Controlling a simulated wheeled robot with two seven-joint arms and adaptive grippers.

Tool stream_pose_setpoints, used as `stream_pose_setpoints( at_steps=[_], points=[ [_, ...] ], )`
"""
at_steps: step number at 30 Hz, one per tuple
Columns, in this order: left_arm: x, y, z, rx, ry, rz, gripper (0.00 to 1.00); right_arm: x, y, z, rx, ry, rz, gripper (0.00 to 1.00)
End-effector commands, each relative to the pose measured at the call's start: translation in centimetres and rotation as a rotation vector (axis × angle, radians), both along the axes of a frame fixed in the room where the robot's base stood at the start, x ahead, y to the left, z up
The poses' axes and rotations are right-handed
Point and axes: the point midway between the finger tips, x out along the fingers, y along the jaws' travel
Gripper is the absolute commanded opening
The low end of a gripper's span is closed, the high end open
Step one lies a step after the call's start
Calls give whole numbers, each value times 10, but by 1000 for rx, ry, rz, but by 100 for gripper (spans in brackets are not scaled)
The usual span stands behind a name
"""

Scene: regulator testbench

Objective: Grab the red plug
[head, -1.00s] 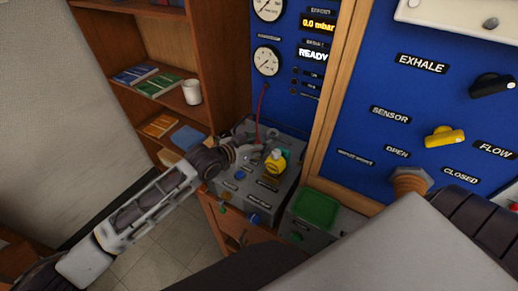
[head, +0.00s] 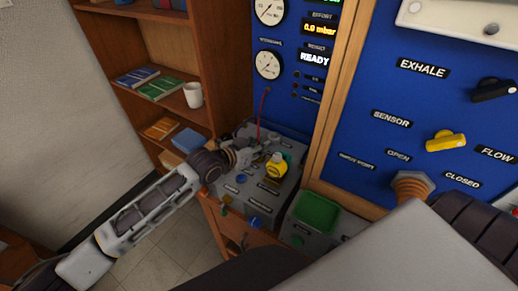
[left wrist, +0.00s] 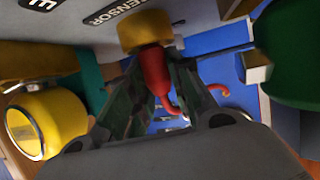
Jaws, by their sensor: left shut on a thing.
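The red plug (left wrist: 155,72) shows in the left wrist view between the fingers of my left gripper (left wrist: 155,95). Its top end meets a yellow round collar (left wrist: 146,31) beside the SENSOR label. In the head view my left gripper (head: 254,146) is at the rear of the grey bench box (head: 232,188), and its fingers hide the plug there. It is shut on the plug. A thin red cable (head: 262,108) runs from the blue panel down to the gripper. My right gripper is not in view.
A yellow bottle-like part (head: 277,166) stands close right of the left gripper. A green pad (head: 316,213) sits on a box farther right. A wooden shelf (head: 222,70) with books and a white mug (head: 193,94) is behind left. The blue panel (head: 375,95) is at right.

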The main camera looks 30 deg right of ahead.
Motion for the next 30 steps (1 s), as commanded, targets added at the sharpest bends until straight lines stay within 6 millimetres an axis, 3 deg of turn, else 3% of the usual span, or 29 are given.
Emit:
stream_pose_setpoints(
  at_steps=[8, 21, 30],
  points=[
    [0, -1, 21, -4, -2, -1, 0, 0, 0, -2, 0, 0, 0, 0],
    [0, -1, 82, -3, -3, -2, 0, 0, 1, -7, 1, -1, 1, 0],
    [0, 0, 100, -1, -1, 0, 0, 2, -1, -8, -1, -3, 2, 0]
  ],
)
